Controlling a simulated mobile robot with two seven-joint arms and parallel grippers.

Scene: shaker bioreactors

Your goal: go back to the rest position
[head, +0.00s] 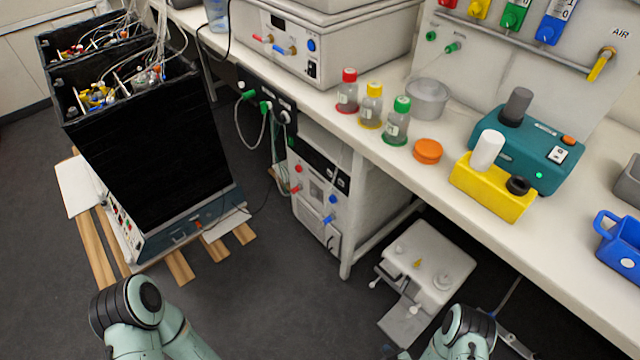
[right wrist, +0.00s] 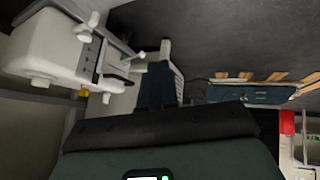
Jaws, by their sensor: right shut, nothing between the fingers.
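My right arm (head: 465,330) comes in at the bottom edge of the head view, right of centre, folded low in front of the bench. Only a small part of my right gripper (head: 514,344) shows beside it at the bottom edge; it is shut and holds nothing. In the right wrist view my teal and black wrist housing fills the lower middle, and the fingertips cannot be made out clearly. My left arm (head: 135,315) is bent at the bottom left of the head view; its gripper is out of the frame.
A white bench (head: 460,190) carries bottles, a teal device (head: 525,150) and a yellow block (head: 490,190). Below it a white pump unit (head: 430,262) sits close to my right arm. A black shaker tower (head: 150,150) stands on a pallet at left. The floor (head: 270,300) between is clear.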

